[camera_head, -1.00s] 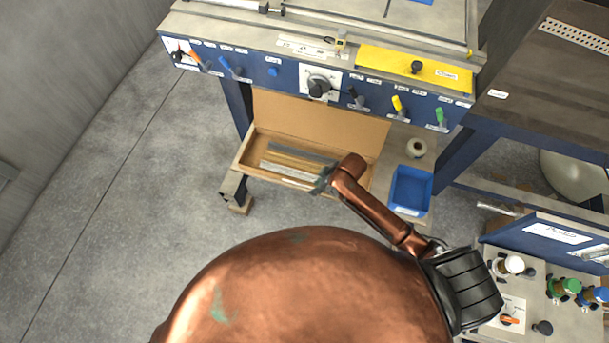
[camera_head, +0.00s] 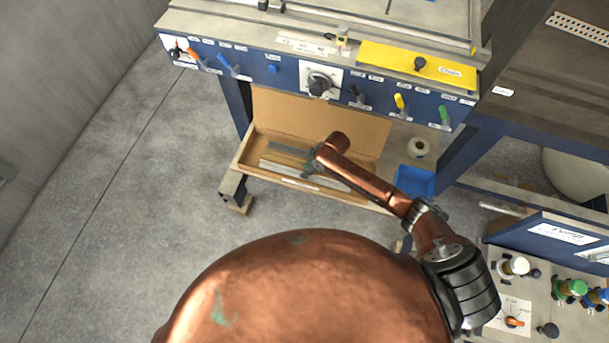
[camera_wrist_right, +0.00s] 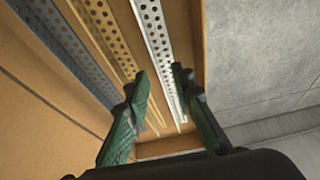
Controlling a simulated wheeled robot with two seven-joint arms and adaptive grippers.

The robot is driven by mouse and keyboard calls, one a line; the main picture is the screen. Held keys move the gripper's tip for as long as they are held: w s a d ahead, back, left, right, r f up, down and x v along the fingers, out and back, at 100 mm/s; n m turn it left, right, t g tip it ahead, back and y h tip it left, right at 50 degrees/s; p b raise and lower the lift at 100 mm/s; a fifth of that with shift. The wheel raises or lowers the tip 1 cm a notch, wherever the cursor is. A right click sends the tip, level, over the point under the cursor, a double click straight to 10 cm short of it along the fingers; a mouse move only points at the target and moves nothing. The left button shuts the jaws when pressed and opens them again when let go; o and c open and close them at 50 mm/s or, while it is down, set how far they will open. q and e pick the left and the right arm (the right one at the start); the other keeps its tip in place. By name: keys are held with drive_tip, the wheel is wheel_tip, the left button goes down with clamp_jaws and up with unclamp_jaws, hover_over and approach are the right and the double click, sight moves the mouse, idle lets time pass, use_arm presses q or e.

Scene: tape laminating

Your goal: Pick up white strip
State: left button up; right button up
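The white strip (camera_wrist_right: 157,42) is a long perforated bar in the right wrist view, lying in a cardboard box (camera_head: 255,135). A brown perforated strip (camera_wrist_right: 108,38) and a grey perforated strip (camera_wrist_right: 62,42) lie beside it. In the head view the white strip (camera_head: 272,167) lies nearest the box's front edge, partly hidden by my right arm. My right gripper (camera_head: 311,161) is over the box. In the right wrist view its two green fingers (camera_wrist_right: 163,90) are apart, one on each side of the white strip, with nothing visibly clamped. My left gripper is out of view.
The box sits on a shelf under a blue-fronted bench with several knobs and levers (camera_head: 319,84). A tape roll (camera_head: 419,147) and a blue bin (camera_head: 415,180) stand right of the box.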

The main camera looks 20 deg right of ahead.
drive_tip(key=shift+x, duration=0.85)
drive_tip(key=shift+w, duration=0.1)
clamp_jaws()
